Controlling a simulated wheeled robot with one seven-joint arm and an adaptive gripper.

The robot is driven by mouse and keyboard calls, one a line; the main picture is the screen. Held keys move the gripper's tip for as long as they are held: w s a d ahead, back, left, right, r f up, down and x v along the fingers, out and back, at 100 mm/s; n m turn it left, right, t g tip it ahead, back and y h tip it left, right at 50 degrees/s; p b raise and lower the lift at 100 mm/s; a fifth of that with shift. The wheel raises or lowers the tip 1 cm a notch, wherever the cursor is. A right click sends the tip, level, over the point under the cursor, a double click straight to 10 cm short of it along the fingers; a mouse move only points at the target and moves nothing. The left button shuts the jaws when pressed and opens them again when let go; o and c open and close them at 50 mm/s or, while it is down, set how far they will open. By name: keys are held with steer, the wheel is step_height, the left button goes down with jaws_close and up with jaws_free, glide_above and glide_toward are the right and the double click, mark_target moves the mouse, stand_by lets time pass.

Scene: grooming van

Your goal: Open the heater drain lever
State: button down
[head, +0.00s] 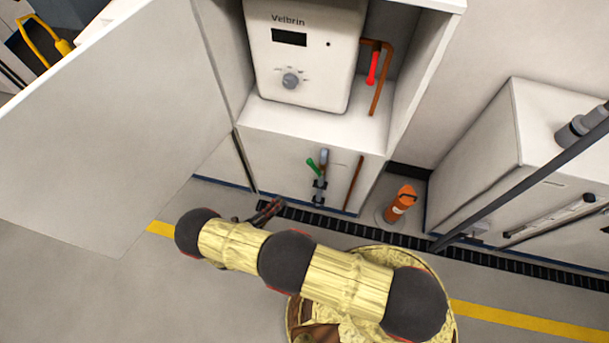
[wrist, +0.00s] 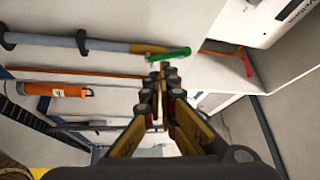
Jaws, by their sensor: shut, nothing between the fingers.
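The white heater (head: 306,50), marked Velbrin, sits in an open cabinet. Below it, a lever with a green handle (head: 313,164) is on a grey vertical pipe (head: 320,185) against the lower panel. A red-handled lever (head: 373,68) is on the copper pipe right of the heater. I cannot tell from labels which is the drain lever. My gripper (head: 278,204) is shut and empty, low and left of the green handle in the head view. In the wrist view, the fingertips (wrist: 160,68) appear just by the green handle (wrist: 170,55); contact cannot be told. The red handle (wrist: 247,66) is farther off.
A large white door panel (head: 110,120) stands open at left. An orange cylinder (head: 400,202) stands on the floor right of the cabinet. A copper pipe (head: 353,184) runs beside the grey one. A white cabinet (head: 550,130) and a dark slanting bar (head: 530,195) are at right.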

mark_target(312, 167)
steer(key=w+d+r+n+b, duration=0.2)
steer(key=w+d+r, duration=0.3)
steer(key=w+d, duration=0.3)
steer(key=shift+w+d+r+t+h+b, duration=0.15)
steer(key=shift+d+r+t+h+b, duration=0.2)
steer(key=shift+d, duration=0.85)
steer(key=shift+d+r+m+g+p, duration=0.1)
steer(key=shift+r+m+g+p, duration=0.25)
steer(key=shift+m+g+p, duration=0.25)
steer(key=m+p, duration=0.1)
steer(key=d+m+g+y+p, duration=0.1)
steer(key=d+m+p, duration=0.1)
steer(key=shift+s+r+y, duration=0.25)
steer(key=shift+s+r, duration=0.1)
steer(key=shift+s, duration=0.05)
